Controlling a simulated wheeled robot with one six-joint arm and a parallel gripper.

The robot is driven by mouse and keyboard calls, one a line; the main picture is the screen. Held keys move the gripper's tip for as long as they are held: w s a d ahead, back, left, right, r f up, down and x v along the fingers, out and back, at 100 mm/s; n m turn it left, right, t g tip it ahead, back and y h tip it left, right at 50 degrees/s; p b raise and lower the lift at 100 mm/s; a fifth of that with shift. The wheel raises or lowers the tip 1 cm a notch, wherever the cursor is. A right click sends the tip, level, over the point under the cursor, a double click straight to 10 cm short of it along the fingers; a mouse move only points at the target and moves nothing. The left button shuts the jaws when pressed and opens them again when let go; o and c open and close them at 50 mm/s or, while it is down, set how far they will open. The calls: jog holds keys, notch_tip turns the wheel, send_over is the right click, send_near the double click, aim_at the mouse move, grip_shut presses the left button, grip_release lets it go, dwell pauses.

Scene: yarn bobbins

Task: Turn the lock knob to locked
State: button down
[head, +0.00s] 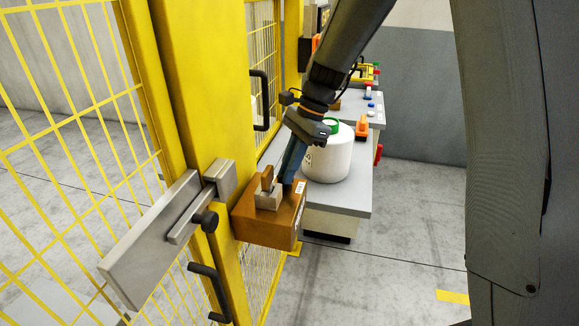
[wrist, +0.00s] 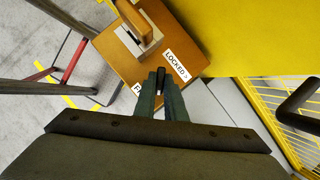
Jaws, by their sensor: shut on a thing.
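The lock box (head: 265,232) is an orange-brown block fixed against the yellow post. My gripper (head: 288,178) reaches down to its right side. In the wrist view, the box (wrist: 122,66) carries a label reading "LOCKED" with an arrow (wrist: 177,66) and a second, mostly hidden label starting with F. The fingertips of my gripper (wrist: 161,78) are closed around a small dark knob (wrist: 160,80) between these labels. Most of the knob is hidden by the fingers, so its exact angle cannot be told.
A grey block with a brown handle (head: 267,179) stands on the box top. A metal slide bolt (head: 185,218) is on the yellow mesh fence to the left. A white container (head: 328,158) with a green top stands on the grey table (head: 345,198) close behind my gripper.

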jog(key=n+g, duration=0.1)
jog(key=n, duration=0.1)
jog(key=n+g+h+p, duration=0.1)
jog(key=n, duration=0.2)
jog(key=shift+w+a+n, duration=0.1)
jog(key=shift+a+n, duration=0.05)
jog(key=shift+n, duration=0.15)
jog(key=shift+a+n+g+h, duration=0.1)
jog(key=shift+n+g+h, duration=0.45)
jog(key=shift+n, duration=1.35)
jog(key=shift+h, duration=0.25)
jog(key=c, duration=1.8)
grip_release()
jog(key=shift+w, duration=0.1)
jog(key=shift+w+r+t, duration=0.1)
jog(key=shift+r+t, duration=0.1)
jog(key=shift+t, duration=0.05)
jog(key=b+v, duration=0.2)
jog(key=v, duration=0.5)
jog(key=shift+r, duration=0.2)
